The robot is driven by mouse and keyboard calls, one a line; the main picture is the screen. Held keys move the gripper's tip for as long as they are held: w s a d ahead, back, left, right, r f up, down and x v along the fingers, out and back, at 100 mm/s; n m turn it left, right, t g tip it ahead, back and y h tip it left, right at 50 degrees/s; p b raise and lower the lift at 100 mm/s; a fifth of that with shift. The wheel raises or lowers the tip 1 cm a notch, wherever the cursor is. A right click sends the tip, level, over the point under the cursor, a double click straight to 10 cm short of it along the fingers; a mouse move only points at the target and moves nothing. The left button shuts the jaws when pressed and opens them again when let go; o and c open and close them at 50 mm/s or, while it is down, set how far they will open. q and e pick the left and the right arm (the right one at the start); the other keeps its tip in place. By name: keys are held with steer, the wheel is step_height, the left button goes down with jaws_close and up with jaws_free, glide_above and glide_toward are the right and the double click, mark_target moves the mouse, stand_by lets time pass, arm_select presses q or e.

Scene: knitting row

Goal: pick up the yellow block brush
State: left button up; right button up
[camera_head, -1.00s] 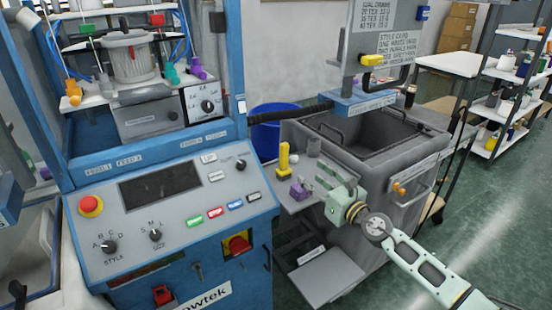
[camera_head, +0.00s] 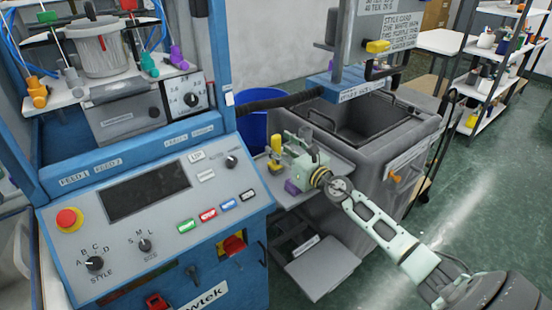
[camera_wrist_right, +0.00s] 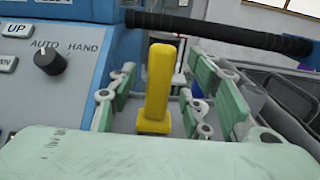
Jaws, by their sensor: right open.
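The yellow block brush (camera_head: 277,146) stands upright on the small grey side shelf (camera_head: 330,164) between the blue machine and the grey bin. In the right wrist view the brush (camera_wrist_right: 158,85) is a tall yellow handle on a wider yellow foot. My right gripper (camera_head: 293,152) is just right of it in the head view. In the wrist view my open pale green fingers (camera_wrist_right: 162,78) show on both sides of the brush, with gaps visible on each side. My left gripper is out of view.
A purple item (camera_head: 292,187) lies on the shelf below my gripper. The grey bin (camera_head: 400,150) stands on the right. A black hose (camera_wrist_right: 220,30) crosses behind the brush. Another yellow item (camera_head: 377,46) is on the sign post.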

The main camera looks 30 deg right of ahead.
steer(key=shift+w+a, duration=0.15)
steer(key=shift+w, duration=1.15)
steer(key=c, duration=0.6)
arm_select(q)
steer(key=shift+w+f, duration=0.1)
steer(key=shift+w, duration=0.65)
arm_select(e)
jaws_close()
